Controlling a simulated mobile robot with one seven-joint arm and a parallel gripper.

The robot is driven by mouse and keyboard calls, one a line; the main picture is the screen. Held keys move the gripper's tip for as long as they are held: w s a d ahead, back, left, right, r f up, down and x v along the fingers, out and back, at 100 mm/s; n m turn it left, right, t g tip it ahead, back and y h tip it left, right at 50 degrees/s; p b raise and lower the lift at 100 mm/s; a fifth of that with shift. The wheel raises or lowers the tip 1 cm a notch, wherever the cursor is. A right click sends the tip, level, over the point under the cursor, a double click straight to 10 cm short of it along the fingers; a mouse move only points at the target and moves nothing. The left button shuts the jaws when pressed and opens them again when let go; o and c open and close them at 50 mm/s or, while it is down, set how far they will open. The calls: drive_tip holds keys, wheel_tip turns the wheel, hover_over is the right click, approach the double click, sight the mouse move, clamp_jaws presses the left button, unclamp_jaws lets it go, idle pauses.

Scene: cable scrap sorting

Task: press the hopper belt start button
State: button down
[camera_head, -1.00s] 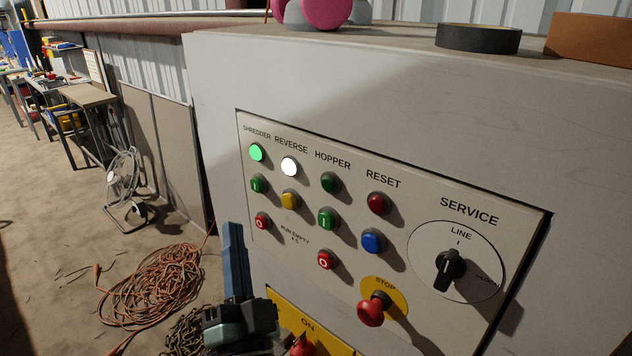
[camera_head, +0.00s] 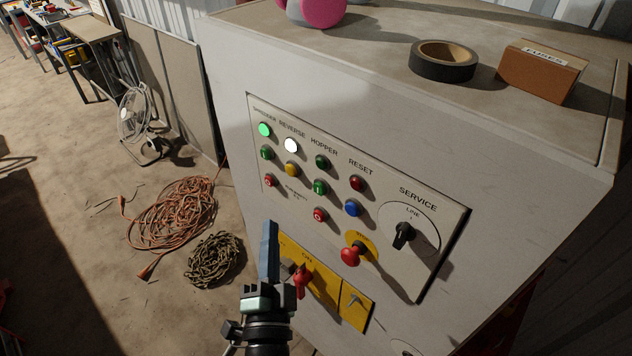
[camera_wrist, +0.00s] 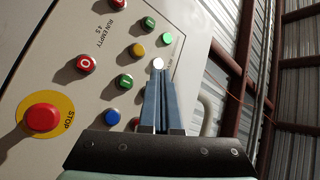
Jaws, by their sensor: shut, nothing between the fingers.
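The grey control panel (camera_head: 385,230) has a HOPPER column. It holds a dark green lamp (camera_head: 322,161), a green start button marked I (camera_head: 320,187) and a red stop button marked O (camera_head: 320,215). In the wrist view the green hopper start button (camera_wrist: 124,83) is in clear sight, left of my fingers, with the red O button (camera_wrist: 86,64) beyond it. My gripper (camera_head: 270,225) has blue fingers, shut and empty. In the head view they overlap the panel's lower left edge, below and left of the hopper buttons. In the wrist view the fingertips (camera_wrist: 161,74) appear near the white lamp; contact cannot be told.
A red STOP mushroom button (camera_head: 350,256) and a blue button (camera_head: 352,208) sit right of the hopper column. A yellow plate with a red handle (camera_head: 301,280) is just right of my gripper. Tape (camera_head: 443,62) and a box (camera_head: 541,72) lie on the cabinet top.

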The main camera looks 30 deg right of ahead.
sight(320, 188)
drive_tip(key=w+d+b, duration=0.3)
drive_tip(key=d, duration=0.5)
drive_tip(key=shift+d+b, duration=0.15)
drive_tip(key=shift+b, duration=0.2)
drive_tip(key=shift+w+d, duration=0.1)
drive_tip(key=shift+d, duration=0.05)
idle(1.9)
drive_tip(key=shift+w+d, duration=0.1)
drive_tip(key=shift+d, duration=0.15)
drive_tip(key=shift+w+d+b, duration=0.15)
drive_tip(key=shift+d+b, duration=0.2)
drive_tip(key=shift+d, duration=0.1)
idle(0.9)
drive_tip(key=shift+a, duration=0.1)
drive_tip(key=shift+s+a+p, duration=0.35)
drive_tip(key=shift+a+p, duration=0.15)
drive_tip(key=shift+a, duration=0.2)
drive_tip(key=shift+a, duration=0.1)
